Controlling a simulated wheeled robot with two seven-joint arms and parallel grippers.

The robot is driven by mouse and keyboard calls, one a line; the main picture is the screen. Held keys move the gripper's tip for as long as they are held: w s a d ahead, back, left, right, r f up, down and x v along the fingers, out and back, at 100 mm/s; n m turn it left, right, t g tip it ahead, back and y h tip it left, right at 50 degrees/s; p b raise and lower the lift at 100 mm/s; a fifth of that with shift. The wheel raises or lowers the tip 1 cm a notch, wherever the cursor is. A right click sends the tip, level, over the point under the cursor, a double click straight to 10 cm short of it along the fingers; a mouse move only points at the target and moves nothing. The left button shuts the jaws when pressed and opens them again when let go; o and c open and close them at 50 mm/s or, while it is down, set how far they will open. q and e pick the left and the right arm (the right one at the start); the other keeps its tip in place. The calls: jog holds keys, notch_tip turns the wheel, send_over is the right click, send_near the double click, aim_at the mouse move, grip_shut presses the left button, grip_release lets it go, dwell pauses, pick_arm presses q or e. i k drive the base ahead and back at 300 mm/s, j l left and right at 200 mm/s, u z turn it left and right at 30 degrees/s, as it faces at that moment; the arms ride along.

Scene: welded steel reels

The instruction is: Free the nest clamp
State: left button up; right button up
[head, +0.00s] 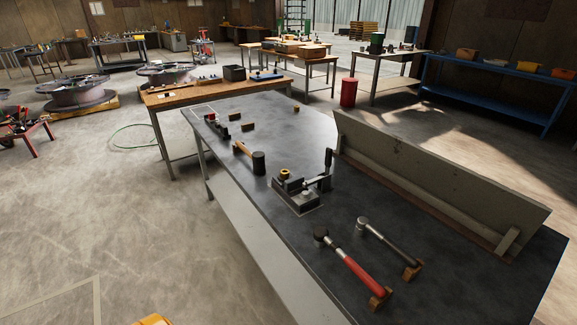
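The nest clamp (296,195) sits on a small pale plate on the dark bench top (225,150), near the middle of the head view. It is a dark metal block with an arm running to the right. A black-gripped handle (328,161) stands upright at its right end. A small brass-coloured piece (285,174) shows at the top left of the block. Whether the clamp presses on anything is too small to tell. Neither of my grippers is in view.
A wooden-handled mallet (258,162) lies behind-left of the clamp. A long tilted panel (430,180) borders the bench's right side. Small wooden blocks (248,127) lie farther back.

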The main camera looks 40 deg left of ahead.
aim_at(328, 156)
jog(key=i+l+u, duration=0.2)
jog(key=l+u, duration=0.2)
jog(key=i+l+u, duration=0.1)
jog(key=l+u, duration=0.75)
jog(key=l, duration=0.15)
jog(key=l+u, duration=0.4)
jog(key=k+l+u, duration=0.15)
jog(key=l+u, duration=0.25)
jog(key=l, duration=0.2)
jog(key=i+j+z, duration=0.1)
jog(key=j+z, duration=0.4)
jog(key=j, duration=0.2)
jog(key=i, duration=0.05)
